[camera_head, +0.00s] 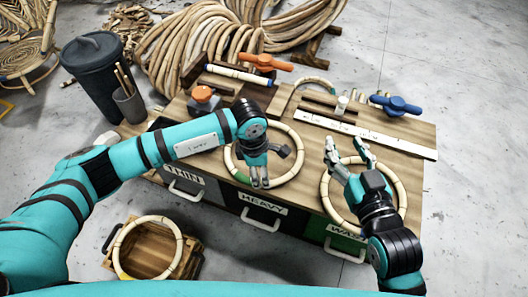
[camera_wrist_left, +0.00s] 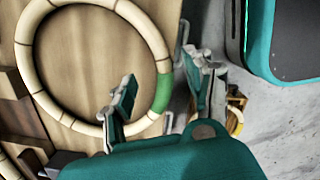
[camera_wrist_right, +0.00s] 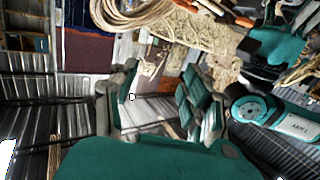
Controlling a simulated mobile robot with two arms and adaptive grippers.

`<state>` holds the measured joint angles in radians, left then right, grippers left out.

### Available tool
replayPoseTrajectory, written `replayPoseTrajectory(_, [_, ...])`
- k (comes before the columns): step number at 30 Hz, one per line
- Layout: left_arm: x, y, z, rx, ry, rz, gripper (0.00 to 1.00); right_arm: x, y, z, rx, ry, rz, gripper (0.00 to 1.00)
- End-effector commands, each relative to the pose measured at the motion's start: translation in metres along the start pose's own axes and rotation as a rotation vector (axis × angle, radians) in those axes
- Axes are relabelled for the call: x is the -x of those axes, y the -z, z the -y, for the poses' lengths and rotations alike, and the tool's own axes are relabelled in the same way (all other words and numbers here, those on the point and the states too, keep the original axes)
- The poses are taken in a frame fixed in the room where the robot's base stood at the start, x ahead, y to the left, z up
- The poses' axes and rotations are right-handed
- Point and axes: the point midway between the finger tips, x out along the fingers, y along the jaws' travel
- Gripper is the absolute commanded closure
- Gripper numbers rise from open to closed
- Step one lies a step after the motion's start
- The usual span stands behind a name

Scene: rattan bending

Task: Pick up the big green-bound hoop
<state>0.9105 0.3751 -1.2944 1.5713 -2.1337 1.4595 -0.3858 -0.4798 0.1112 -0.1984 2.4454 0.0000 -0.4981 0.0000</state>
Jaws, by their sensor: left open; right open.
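The big green-bound hoop (camera_head: 301,150) is a pale jointed rattan ring lying flat on the wooden bench, with a green binding at its near left. In the left wrist view the hoop (camera_wrist_left: 98,3) shows its green band (camera_wrist_left: 163,93) between my open fingers. My left gripper (camera_head: 260,179) is open and empty over the hoop's near side, fingers pointing down. Its fingers also show in the left wrist view (camera_wrist_left: 162,78); contact with the rim cannot be told. My right gripper (camera_head: 347,152) is open and empty over the bench's right part, above another hoop (camera_head: 402,193), its fingers pointing away.
The bench (camera_head: 412,150) carries a white ruler (camera_head: 365,134), orange (camera_head: 265,62) and blue (camera_head: 396,104) clamps. Labelled drawers (camera_head: 262,208) face me. A crate (camera_head: 190,262) with another hoop (camera_head: 172,226), a dark bin (camera_head: 92,72) and rattan coils (camera_head: 180,50) stand around it.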

Motion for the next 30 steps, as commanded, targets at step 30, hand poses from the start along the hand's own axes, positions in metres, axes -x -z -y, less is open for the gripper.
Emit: replayPoseTrajectory(30, [-0.053,-0.001,0.002,0.0,0.0,0.002,0.61,0.011,0.079,0.011,-0.011,0.026,-0.459,0.51])
